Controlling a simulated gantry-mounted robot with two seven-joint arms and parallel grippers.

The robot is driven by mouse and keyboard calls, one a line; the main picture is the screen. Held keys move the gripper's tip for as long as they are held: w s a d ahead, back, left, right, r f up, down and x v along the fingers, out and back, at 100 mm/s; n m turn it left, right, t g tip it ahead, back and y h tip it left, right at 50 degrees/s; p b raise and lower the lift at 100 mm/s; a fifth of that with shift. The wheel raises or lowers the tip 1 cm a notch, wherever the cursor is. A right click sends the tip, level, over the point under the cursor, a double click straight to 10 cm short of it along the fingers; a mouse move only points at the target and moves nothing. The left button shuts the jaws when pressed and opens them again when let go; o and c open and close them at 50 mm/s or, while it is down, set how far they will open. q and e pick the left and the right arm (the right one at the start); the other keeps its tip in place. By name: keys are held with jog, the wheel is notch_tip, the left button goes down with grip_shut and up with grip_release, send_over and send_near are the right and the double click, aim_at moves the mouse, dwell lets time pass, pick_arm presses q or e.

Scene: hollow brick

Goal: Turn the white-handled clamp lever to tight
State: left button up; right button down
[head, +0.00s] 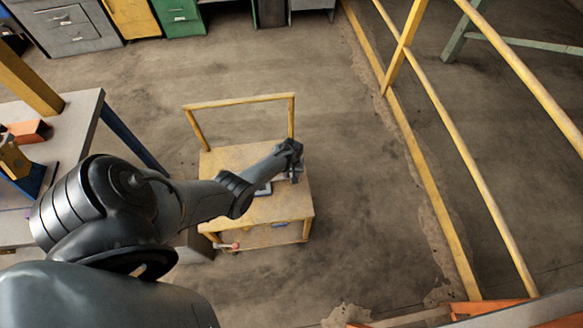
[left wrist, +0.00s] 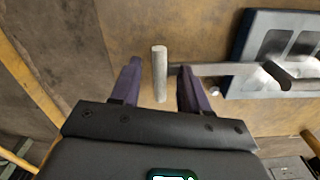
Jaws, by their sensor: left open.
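The clamp lever's pale whitish handle (left wrist: 160,74) stands between the two fingers of my left gripper (left wrist: 158,78), with a gap on the left and a smaller one on the right. The gripper is open. The lever's grey metal arm (left wrist: 210,69) runs right from near the handle, passing the right fingertip, towards the clamp fixture (left wrist: 240,55) with a dark base. In the head view my left gripper (head: 291,165) is over the right part of a yellow trolley (head: 240,160), and the fixture (head: 264,189) is partly hidden by my arm. My right gripper is not in view.
The trolley's raised yellow push bar (head: 240,101) is at its far side. A workbench (head: 65,135) with an orange block (head: 30,131) stands at the left. A yellow railing (head: 450,135) runs along the right. Open floor surrounds the trolley's far and right sides.

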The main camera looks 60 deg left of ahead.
aim_at(291, 174)
pick_arm(q)
notch_tip(291, 174, up, 8)
jog(key=p, duration=0.3)
jog(key=shift+r+p, duration=0.15)
jog(key=shift+p, duration=0.25)
jog(key=shift+r, duration=0.85)
jog(key=shift+s, duration=0.1)
